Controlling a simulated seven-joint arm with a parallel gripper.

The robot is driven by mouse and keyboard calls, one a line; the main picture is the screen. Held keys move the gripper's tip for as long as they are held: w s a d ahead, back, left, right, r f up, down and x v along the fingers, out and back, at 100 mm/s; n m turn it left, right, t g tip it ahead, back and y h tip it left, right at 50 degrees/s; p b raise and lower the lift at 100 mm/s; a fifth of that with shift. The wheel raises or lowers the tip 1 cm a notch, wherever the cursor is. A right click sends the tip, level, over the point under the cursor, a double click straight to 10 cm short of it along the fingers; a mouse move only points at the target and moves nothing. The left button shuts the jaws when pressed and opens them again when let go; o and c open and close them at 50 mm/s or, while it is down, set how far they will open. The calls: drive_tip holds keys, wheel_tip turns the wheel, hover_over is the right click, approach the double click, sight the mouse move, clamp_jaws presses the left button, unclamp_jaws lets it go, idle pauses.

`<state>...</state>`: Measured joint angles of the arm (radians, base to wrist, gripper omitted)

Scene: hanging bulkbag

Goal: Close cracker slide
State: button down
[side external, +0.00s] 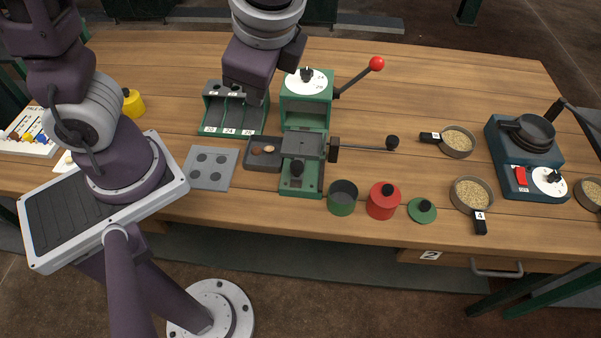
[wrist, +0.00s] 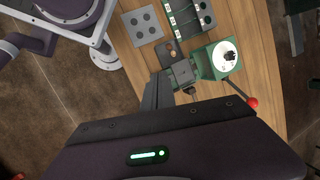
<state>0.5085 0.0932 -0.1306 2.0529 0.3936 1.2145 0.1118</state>
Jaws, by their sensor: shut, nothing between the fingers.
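The cracker (side external: 306,112) is a green machine with a white dial on top and a red-knobbed lever (side external: 376,64) at its right. Its slide base (side external: 302,188) extends toward the front edge, with a grey block (side external: 303,146) and a black knob (side external: 297,168) on it. The block sits in front of the green housing. A rod with a black end sticks out to the right. The cracker also shows in the wrist view (wrist: 207,66). My gripper (side external: 257,98) is shut and empty, above and left of the cracker, apart from it. It shows as dark fingers (wrist: 157,92) in the wrist view.
A shallow tray (side external: 253,163) with nuts adjoins the cracker's left side. A numbered bin rack (side external: 229,113) stands below my gripper. A grey plate (side external: 211,168) lies left. A green cup (side external: 342,198), red canister (side external: 383,201) and green lid (side external: 422,211) stand front right. Grain pans and a scale lie farther right.

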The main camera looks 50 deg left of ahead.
sight(307, 145)
drive_tip(key=s+d+f+m+t+y, duration=0.1)
drive_tip(key=d+f+m+t+y, duration=0.2)
drive_tip(key=d+f+m, duration=0.5)
drive_tip(key=d+f+m+t+y, duration=0.25)
drive_tip(key=d+f+m, duration=0.3)
drive_tip(key=f, duration=0.45)
drive_tip(key=x, duration=0.8)
drive_tip(key=shift+a+f, duration=0.1)
drive_tip(key=shift+a, duration=0.15)
drive_tip(key=a, duration=0.1)
drive_tip(key=w+a, duration=0.2)
drive_tip(key=shift+a+f, duration=0.15)
drive_tip(key=shift+f, duration=0.1)
drive_tip(key=shift+w+a, duration=0.25)
drive_tip(key=shift+a, duration=0.1)
drive_tip(key=shift+w+a, duration=0.1)
drive_tip(key=w+a, duration=0.8)
drive_tip(key=shift+w+a+r, duration=0.1)
drive_tip(key=shift+w+a, duration=0.15)
drive_tip(key=shift+a, duration=0.05)
